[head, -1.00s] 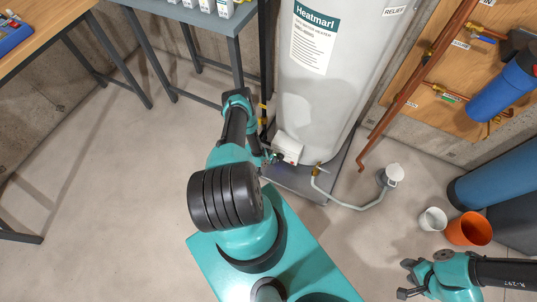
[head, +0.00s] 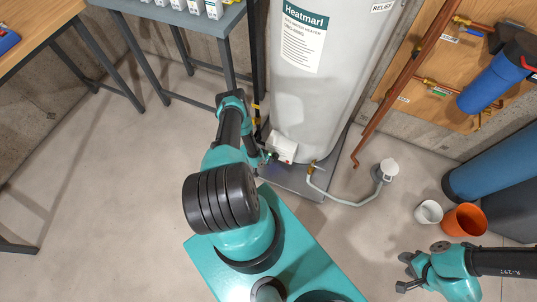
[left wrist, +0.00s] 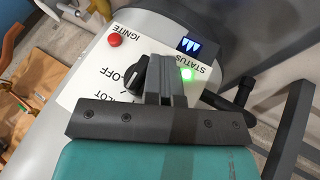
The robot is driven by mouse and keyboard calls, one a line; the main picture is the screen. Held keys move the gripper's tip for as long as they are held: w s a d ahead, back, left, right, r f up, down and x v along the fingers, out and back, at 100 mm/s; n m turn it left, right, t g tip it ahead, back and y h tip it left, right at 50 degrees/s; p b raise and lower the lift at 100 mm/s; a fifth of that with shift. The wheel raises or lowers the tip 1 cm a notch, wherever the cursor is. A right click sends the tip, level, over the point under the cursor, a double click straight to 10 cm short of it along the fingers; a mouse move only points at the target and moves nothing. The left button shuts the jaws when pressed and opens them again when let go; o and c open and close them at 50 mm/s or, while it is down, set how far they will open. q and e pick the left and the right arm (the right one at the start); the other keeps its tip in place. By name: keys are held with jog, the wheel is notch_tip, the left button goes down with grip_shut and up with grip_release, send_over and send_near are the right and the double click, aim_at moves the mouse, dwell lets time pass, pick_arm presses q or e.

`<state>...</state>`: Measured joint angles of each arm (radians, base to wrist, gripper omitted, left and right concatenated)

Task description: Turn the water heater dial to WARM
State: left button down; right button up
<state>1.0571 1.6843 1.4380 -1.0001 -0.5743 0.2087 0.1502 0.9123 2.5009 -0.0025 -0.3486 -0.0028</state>
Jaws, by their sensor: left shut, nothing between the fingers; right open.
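The white water heater (head: 305,100) stands on a grey tray, with its small white control box (head: 283,147) low on its front. In the left wrist view the box's panel (left wrist: 84,83) shows a black dial (left wrist: 137,76), a red IGNITE button (left wrist: 114,40), a lit green STATUS light (left wrist: 187,75) and a blue display. OFF and part of PILOT are readable; WARM is not visible. My left gripper (left wrist: 166,70) is shut and empty, its fingers right beside the dial and covering part of it; contact is unclear. My right gripper (head: 403,271) is open and empty above the floor at lower right.
A hose (head: 345,203) runs from the heater's valve to a floor drain (head: 384,174). A grey bench (head: 178,17) stands left of the heater. The floor at left is clear.

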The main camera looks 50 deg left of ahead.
pick_arm(q)
jog(key=shift+w+d, duration=0.1)
jog(key=shift+d, duration=0.2)
jog(key=shift+d+f, duration=0.25)
jog(key=shift+f, duration=0.3)
